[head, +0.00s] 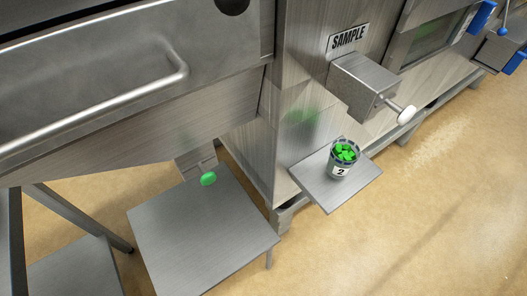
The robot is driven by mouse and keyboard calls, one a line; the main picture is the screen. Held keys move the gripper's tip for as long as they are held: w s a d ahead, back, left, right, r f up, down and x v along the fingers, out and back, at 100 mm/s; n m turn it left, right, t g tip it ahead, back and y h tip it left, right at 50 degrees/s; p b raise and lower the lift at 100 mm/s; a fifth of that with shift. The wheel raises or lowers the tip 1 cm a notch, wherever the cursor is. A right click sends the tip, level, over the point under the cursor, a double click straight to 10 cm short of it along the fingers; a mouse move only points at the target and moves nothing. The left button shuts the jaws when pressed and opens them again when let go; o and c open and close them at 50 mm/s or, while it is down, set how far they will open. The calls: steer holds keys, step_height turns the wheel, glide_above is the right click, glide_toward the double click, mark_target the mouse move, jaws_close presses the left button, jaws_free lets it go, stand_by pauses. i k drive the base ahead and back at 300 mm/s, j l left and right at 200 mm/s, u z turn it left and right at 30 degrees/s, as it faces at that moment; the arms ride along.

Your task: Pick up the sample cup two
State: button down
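The sample cup two (341,161) is a small clear cup with a white label marked 2 and bright green pieces inside. It stands upright on a small grey metal shelf (318,187) on the machine's side, below a plate reading SAMPLE. My gripper does not show in the head view, and nothing touches the cup.
A metal box with a white-tipped handle (405,115) juts out above and to the right of the cup. A metal drawer front with a long bar handle (110,100) fills the upper left. A low metal table (200,235) stands left of the shelf. Tan floor (430,210) is clear at right.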

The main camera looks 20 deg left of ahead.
mark_target(344, 153)
steer(key=u, duration=0.45)
steer(key=i, duration=0.2)
steer(key=k+u, duration=0.2)
steer(key=u, duration=1.7)
steer(key=z, duration=1.95)
steer(key=i+j+z, duration=0.15)
steer(key=j, duration=0.2)
steer(key=j+z, duration=0.15)
steer(key=j, duration=0.25)
